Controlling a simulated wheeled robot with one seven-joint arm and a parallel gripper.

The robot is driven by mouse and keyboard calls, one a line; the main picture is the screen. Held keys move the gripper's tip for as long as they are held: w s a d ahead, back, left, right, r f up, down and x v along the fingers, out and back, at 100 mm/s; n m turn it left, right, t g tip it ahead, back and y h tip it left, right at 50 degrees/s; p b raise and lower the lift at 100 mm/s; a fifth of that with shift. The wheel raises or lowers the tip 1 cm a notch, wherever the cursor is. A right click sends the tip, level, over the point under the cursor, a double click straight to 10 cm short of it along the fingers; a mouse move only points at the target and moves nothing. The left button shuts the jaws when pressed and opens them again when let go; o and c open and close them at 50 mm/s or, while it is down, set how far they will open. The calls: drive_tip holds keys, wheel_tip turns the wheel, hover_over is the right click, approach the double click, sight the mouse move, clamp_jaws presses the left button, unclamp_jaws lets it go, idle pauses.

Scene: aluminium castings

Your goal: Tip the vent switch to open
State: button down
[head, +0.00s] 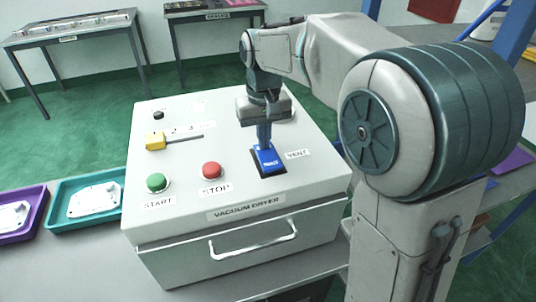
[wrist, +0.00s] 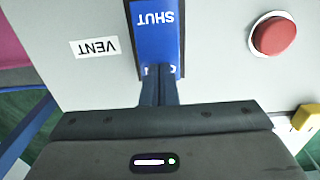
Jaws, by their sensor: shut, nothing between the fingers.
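The vent switch (head: 268,160) is a blue rocker in a black frame on the sloping top of the vacuum dryer (head: 245,212), beside a VENT label (head: 297,154). In the wrist view the rocker (wrist: 155,35) reads SHUT upside down on the half away from my gripper. My gripper (head: 264,142) points down at the rocker's far end in the head view. Its fingers (wrist: 159,90) are together with nothing between them, and they hide most of the lettering on that end. Contact and the rocker's exact tilt cannot be told.
A red STOP button (head: 211,171), a green START button (head: 157,182) and a yellow handle (head: 155,141) share the panel. A grey handle (head: 253,240) crosses the dryer's front. Purple (head: 37,197) and teal (head: 58,215) trays with castings lie to the left.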

drive_tip(key=shift+f, duration=0.2)
drive_tip(key=shift+r, duration=0.15)
wheel_tip(320, 180, up, 7)
drive_tip(key=p, duration=0.6)
idle(0.5)
drive_tip(key=s+d+f+m+t, duration=0.1)
drive_tip(key=s+d+f, duration=0.1)
drive_tip(key=s+d, duration=0.5)
drive_tip(key=s+d+f+m+t, duration=0.2)
drive_tip(key=s+d, duration=0.5)
drive_tip(key=s, duration=0.5)
drive_tip(key=shift+s+f+t, duration=0.15)
drive_tip(key=shift+f+t, duration=0.15)
drive_tip(key=shift+f, duration=0.2)
